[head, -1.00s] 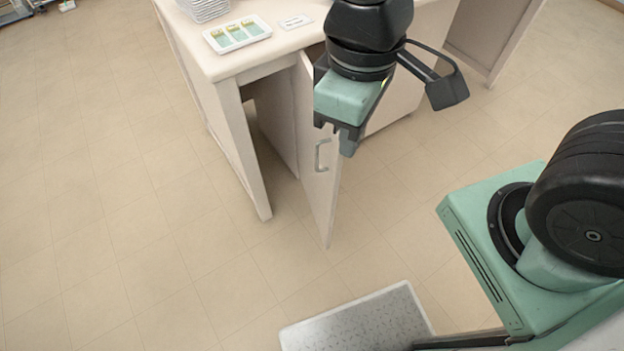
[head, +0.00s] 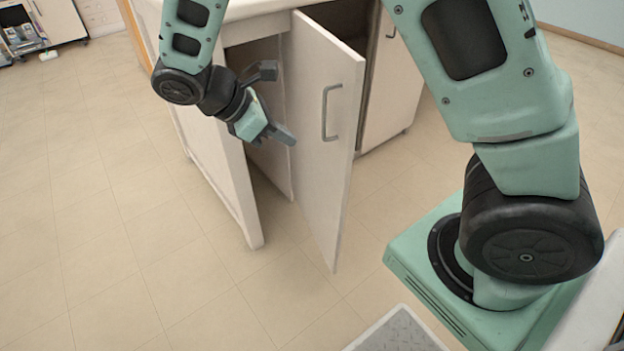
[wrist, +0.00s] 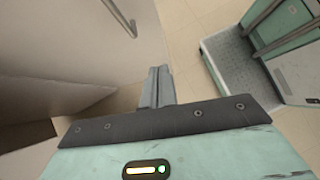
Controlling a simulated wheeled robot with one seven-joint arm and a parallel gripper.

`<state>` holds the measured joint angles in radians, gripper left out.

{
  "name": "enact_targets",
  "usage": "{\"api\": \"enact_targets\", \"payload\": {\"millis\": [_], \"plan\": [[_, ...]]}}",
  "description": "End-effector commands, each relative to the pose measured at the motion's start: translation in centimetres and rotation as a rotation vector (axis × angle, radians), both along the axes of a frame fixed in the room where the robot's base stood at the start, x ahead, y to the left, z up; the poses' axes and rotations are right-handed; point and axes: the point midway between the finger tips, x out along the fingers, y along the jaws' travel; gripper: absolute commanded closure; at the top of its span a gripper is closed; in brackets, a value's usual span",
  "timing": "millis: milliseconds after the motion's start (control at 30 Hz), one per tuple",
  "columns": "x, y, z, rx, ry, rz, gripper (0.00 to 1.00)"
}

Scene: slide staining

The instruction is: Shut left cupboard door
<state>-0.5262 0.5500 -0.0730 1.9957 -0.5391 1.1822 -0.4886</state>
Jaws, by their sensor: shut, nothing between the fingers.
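The left cupboard door (head: 318,180) is a pale panel standing wide open from the cabinet. Its grey bar handle (head: 327,112) faces my head camera, near the door's free edge. My gripper (head: 288,137) is shut and empty, and its fingers overlap the door's left part in the head view. In the wrist view the shut fingers (wrist: 158,88) are close beside a pale panel (wrist: 70,50) with a grey handle (wrist: 120,15) above. Whether they touch it, I cannot tell.
The cabinet's side panel (head: 215,160) stands left of the dark open compartment. Another pale door (head: 392,85) with a handle is to the right, with a dark gap beside it. The tiled floor (head: 130,240) is clear at left and in front.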

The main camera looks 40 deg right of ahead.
Motion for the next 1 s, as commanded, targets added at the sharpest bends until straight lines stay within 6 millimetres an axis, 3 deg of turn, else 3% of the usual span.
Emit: {"api": "enact_targets", "payload": {"millis": [33, 333, 767, 1000], "plan": [[0.5, -0.3, -1.4, -0.018, 0.007, 0.008, 1.0], [0.8, -1.9, -2.8, -0.049, 0.021, 0.024, 1.0], [-0.7, -7.7, -8.9, -0.047, 0.021, 0.022, 1.0], [-1.5, -10.8, -8.8, -0.047, 0.018, 0.021, 1.0]]}}
